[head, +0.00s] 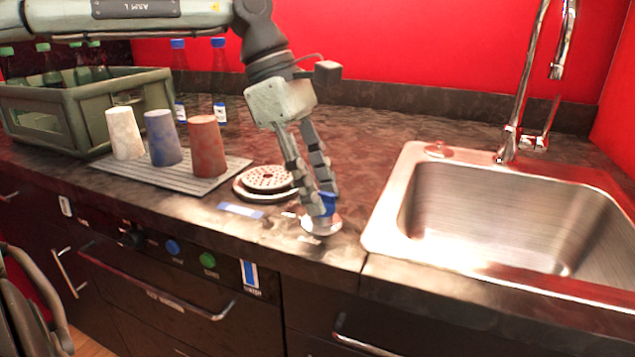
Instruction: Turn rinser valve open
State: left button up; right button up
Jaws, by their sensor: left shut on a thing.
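The rinser valve is a blue knob (327,204) on a round metal base (321,225) near the front edge of the counter, left of the sink. My left gripper (322,207) reaches down from above and is shut on the blue knob. Its fingers hide part of the knob, so I cannot tell how far it is turned. The round rinser (268,180) with a perforated top sits just left of the valve. My right gripper is not in view.
Three upturned cups, white (125,133), blue (162,138) and red (206,146), stand on a ribbed mat (226,176). A green crate (78,132) with bottles is at the left. The sink (408,160) and tall faucet (512,110) are at the right.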

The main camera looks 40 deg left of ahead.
pick_arm(q)
jog(key=o, duration=1.1)
jog(key=v, duration=1.2)
jog(key=shift+a, duration=0.1)
jog(key=shift+f, duration=0.1)
